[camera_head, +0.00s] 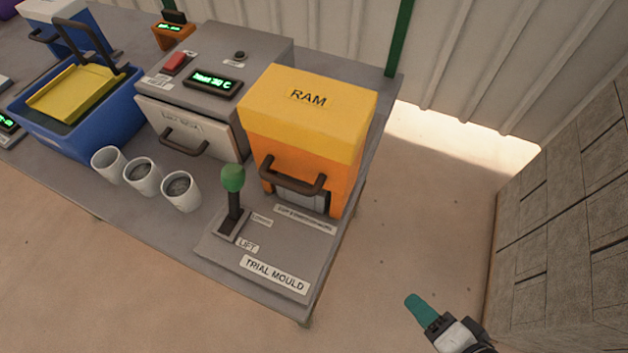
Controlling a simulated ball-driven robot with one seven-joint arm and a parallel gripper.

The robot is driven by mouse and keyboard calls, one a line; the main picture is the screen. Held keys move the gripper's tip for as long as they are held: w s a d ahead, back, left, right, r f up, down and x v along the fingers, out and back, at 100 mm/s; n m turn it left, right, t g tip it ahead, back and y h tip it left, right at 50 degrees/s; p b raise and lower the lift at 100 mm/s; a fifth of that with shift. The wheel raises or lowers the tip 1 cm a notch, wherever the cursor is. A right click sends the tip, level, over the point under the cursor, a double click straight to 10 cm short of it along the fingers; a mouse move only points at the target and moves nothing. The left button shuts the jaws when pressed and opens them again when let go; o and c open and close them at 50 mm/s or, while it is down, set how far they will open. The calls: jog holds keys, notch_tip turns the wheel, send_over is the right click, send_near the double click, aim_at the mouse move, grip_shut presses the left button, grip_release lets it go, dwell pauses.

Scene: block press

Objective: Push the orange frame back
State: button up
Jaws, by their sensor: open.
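The orange frame (262,160) stands at the right end of the bench, under a yellow block (306,105) marked RAM. A dark handle (292,186) is on its front, and a grey part shows in the opening below. The base plate (225,243) in front carries a TRIAL MOULD label. A lever (233,205) with a green knob stands upright on the plate, by a LIFT label. My gripper (420,309) is at the lower right, over the floor and apart from the frame. One teal fingertip shows; it is open, with nothing visible in it.
A grey unit (230,48) with a green display stands left of the frame. Three cups (142,176) stand near the front edge. A blue bin (85,140) with a yellow piece is further left. Stacked grey blocks (565,215) are at right; floor between is clear.

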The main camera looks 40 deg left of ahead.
jog(key=a+r+y, duration=0.4)
jog(key=a+r, duration=0.3)
jog(key=a, duration=0.2)
jog(key=m+g+y, duration=0.2)
jog(key=y, duration=0.3)
send_near(292, 183)
jog(key=a, duration=0.3)
jog(key=w+a+f+p, duration=0.1)
jog(key=a, duration=0.2)
jog(key=a+p, duration=0.1)
jog(key=a, duration=0.2)
jog(key=shift+w+a+f, duration=0.25)
jog(key=shift+a, duration=0.15)
jog(key=shift+c, duration=0.3)
grip_shut()
